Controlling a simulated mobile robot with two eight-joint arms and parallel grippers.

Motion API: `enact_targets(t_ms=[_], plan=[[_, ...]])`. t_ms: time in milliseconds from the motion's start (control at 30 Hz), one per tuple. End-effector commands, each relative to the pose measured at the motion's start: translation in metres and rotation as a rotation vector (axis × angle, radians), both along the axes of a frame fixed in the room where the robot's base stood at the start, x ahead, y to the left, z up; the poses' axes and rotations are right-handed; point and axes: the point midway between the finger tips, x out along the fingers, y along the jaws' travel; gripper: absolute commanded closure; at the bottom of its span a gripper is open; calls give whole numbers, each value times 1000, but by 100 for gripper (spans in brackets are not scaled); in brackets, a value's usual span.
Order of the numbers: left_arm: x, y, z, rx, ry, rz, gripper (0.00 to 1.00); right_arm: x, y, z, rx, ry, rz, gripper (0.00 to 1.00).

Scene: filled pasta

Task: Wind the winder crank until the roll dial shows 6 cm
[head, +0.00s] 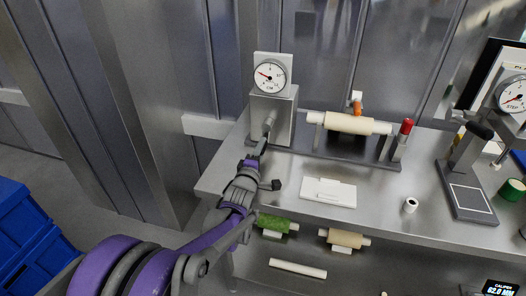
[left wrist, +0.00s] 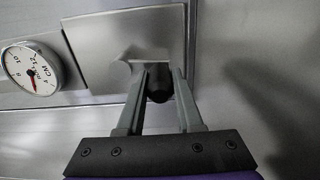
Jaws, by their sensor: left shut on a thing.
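The winder stands at the back of the steel bench, with a grey box (head: 285,112) at its left end. The white roll dial (head: 270,75) sits on top of the box, and its red needle points left and slightly up. It also shows in the left wrist view (left wrist: 32,68); I cannot read its exact value. A cream pasta roll (head: 348,123) lies across the winder. My left gripper (head: 264,143) is at the front of the box, shut on the crank's dark knob (left wrist: 158,90). The rest of the crank is mostly hidden. My right gripper is not in view.
A white block (head: 329,192) and a small white ring (head: 410,205) lie in front. A red-topped post (head: 405,127) stands at the winder's right end. A press with another dial (head: 512,95) is further right. Green (head: 277,223) and cream rolls (head: 344,238) sit below the bench edge.

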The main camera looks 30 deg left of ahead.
Motion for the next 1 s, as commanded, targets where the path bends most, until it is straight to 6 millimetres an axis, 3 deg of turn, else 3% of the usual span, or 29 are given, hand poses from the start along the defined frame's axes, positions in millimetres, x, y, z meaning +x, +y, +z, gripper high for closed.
enact_targets(t_ms=[33, 200, 267, 567, 1000], plan=[[0, -3, -1, 0, 2, -1, 63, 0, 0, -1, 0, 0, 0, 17], [0, -1, 0, 1, 1, 0, 33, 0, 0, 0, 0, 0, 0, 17], [0, -1, 0, 1, 0, 0, 25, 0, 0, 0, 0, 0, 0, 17], [-2, -1, 1, 1, 0, 0, 25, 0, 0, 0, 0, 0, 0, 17], [-50, -13, 1, 1, 0, 0, 25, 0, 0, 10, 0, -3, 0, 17]])
